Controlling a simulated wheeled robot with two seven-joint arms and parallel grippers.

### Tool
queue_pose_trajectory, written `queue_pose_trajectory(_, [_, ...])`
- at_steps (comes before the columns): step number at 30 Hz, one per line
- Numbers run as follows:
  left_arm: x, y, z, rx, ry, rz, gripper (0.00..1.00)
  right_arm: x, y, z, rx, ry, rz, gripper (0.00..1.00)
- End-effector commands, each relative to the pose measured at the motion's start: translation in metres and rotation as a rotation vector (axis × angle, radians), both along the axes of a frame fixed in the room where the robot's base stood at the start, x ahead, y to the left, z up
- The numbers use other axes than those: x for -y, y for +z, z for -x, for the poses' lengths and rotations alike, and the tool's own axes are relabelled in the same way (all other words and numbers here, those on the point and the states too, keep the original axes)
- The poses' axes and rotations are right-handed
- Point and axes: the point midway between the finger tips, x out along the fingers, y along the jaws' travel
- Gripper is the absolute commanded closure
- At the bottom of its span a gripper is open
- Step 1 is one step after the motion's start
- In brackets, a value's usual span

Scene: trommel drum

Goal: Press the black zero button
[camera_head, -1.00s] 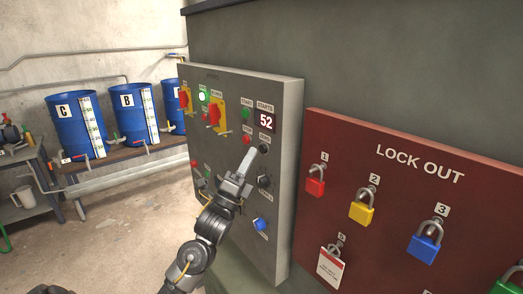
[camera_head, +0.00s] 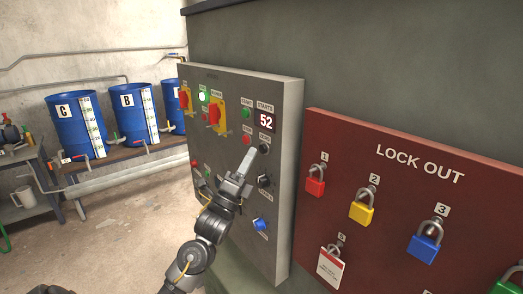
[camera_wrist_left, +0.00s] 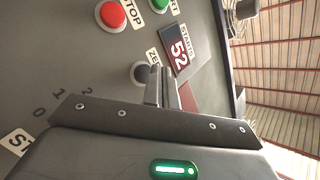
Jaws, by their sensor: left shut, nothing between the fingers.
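The black zero button (camera_head: 264,148) is on the grey control panel (camera_head: 285,190), just below the red "52" starts display (camera_head: 265,121). In the left wrist view the button (camera_wrist_left: 139,73) shows with its label partly hidden by the fingers. My left gripper (camera_head: 250,156) is shut and empty. Its fingertips are just left of and slightly below the button in the head view. In the left wrist view the fingertips (camera_wrist_left: 160,75) appear right beside the button; I cannot tell whether they touch it. My right gripper is not in view.
A red stop button (camera_head: 246,140) and a green start button (camera_head: 247,113) sit left of the display. A black knob (camera_head: 264,182) and a blue knob (camera_head: 260,225) are lower. The red lockout board (camera_head: 400,165) with padlocks stands to the right.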

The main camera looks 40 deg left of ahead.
Motion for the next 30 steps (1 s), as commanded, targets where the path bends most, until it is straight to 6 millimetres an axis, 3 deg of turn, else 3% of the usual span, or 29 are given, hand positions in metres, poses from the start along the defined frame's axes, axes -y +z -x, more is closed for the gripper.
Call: queue_pose_trajectory(30, [0.0022, 0.0001, -0.0086, 0.000, 0.000, 0.000, 1.00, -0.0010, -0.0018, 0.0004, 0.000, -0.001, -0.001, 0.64])
